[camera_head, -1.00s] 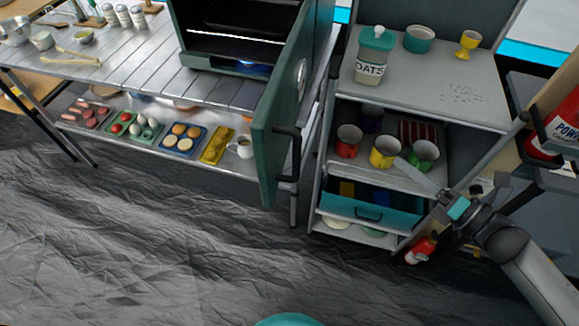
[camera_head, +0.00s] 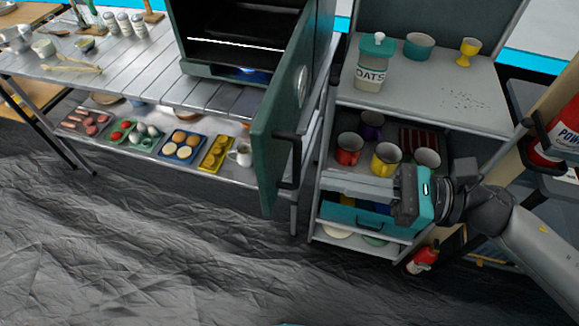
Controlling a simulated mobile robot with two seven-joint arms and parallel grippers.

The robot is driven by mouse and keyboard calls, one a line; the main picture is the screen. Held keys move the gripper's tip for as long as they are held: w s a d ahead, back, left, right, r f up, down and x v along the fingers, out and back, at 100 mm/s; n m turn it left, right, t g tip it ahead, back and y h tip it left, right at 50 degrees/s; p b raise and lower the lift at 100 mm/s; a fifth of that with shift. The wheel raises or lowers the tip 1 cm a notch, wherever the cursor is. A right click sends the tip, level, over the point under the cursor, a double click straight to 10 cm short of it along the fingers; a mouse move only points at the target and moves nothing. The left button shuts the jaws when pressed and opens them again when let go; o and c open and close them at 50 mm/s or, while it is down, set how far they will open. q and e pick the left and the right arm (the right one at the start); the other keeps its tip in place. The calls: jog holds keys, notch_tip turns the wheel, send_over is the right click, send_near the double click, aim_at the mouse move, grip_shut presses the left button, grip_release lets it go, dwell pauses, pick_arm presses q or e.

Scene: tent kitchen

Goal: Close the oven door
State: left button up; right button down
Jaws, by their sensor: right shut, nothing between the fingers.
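The oven (camera_head: 240,70) stands on the slatted metal table with its dark cavity showing. Its dark green door (camera_head: 272,140) is swung wide open toward me, hinged on the right side. A dark bar handle (camera_head: 296,160) is on the door's right-hand face. My right gripper (camera_head: 328,184) is shut and empty, with its fingers pointing left toward the door. Its fingertips appear a short way right of the handle, apart from it in the picture. My left gripper is not in view.
A grey shelf unit (camera_head: 440,95) stands right of the oven, with an oats jar (camera_head: 372,65) on top. Red (camera_head: 348,152) and yellow (camera_head: 386,160) mugs sit behind my gripper. Food trays (camera_head: 181,146) lie on the table's lower shelf. The floor in front is clear.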

aim_at(268, 169)
jog(key=a, duration=0.2)
jog(key=w+a, duration=0.1)
jog(key=a, duration=0.2)
jog(key=a+p, duration=0.1)
jog(key=a, duration=0.1)
jog(key=shift+w+a, duration=0.15)
jog(key=shift+w, duration=0.1)
jog(key=shift+a, duration=0.1)
